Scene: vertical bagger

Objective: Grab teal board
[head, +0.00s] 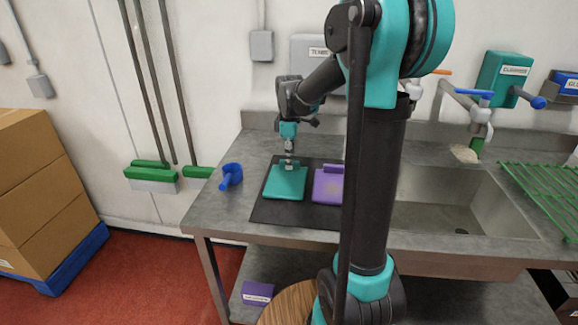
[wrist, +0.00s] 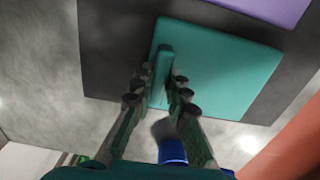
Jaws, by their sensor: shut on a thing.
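The teal board (head: 285,187) is a flat square with a raised ridge handle, lying on a dark mat (head: 262,212) on the steel counter. It also shows in the wrist view (wrist: 225,75). My gripper (head: 289,163) reaches down from above to the board's back edge. In the wrist view my gripper (wrist: 163,92) has a finger on each side of the ridge and is shut on it. The board appears flat on the mat; I cannot tell whether there is a small gap beneath it.
A purple board (head: 328,186) lies on the mat right of the teal one. A blue scoop-like item (head: 231,176) stands to the left. A sink (head: 450,205) and a green rack (head: 545,190) are at the right. The counter's left front corner is clear.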

